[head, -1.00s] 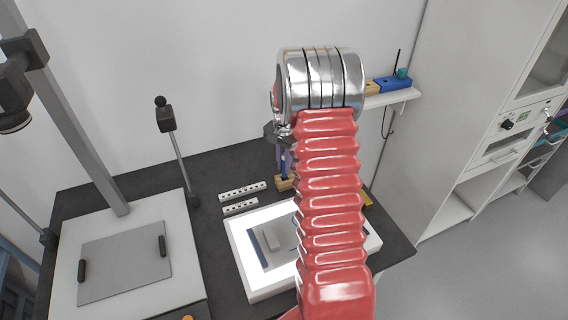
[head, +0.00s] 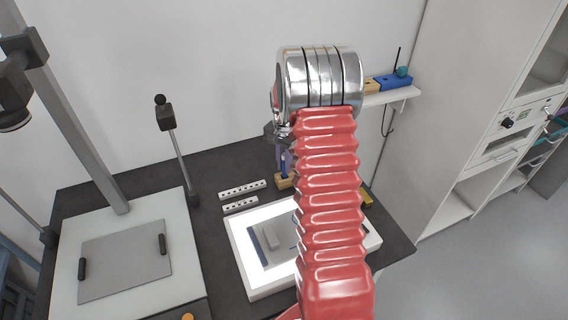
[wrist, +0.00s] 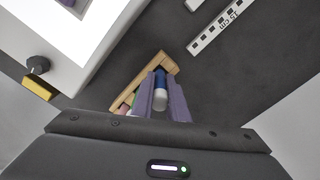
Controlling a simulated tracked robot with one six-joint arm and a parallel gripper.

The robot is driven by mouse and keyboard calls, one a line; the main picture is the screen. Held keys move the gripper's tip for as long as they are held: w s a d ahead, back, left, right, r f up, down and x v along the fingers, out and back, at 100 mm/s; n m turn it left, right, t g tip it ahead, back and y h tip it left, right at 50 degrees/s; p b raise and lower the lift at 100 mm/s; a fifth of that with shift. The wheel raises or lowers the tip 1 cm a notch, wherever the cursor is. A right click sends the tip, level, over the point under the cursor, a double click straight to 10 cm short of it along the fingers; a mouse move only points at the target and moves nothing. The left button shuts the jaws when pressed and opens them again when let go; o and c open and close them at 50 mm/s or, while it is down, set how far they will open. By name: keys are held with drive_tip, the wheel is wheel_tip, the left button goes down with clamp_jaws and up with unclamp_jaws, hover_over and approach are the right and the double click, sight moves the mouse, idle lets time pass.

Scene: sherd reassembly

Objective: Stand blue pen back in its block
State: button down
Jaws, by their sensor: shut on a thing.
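The blue pen (wrist: 160,88), blue with a whitish near end, is between the two purple fingers of my gripper (wrist: 161,92) in the wrist view. My gripper is shut on it. The light wooden block (wrist: 164,64) is just beyond the fingertips. In the head view, my gripper (head: 284,160) is over the block (head: 283,183), partly hidden by my red arm. A blue bit of the pen (head: 283,170) shows close above the block. The pen's lower end is hidden, so I cannot tell whether it is in a hole.
Pinkish and greenish items (wrist: 126,105) are at the block's left end. A lit white panel (head: 250,282) lies in front of the block. White perforated scale bars (head: 242,189) lie to the left. A yellow object (wrist: 39,88) is by the panel. Bare dark tabletop surrounds the block.

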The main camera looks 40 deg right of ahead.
drive_tip(key=shift+f, duration=0.45)
idle(0.3)
drive_tip(key=c, duration=1.7)
unclamp_jaws()
drive_tip(key=shift+o, duration=0.8)
drive_tip(key=o, duration=0.4)
drive_tip(key=shift+o, duration=0.2)
drive_tip(key=shift+r, duration=0.1)
drive_tip(key=shift+r, duration=3.4)
drive_tip(key=shift+n, duration=0.3)
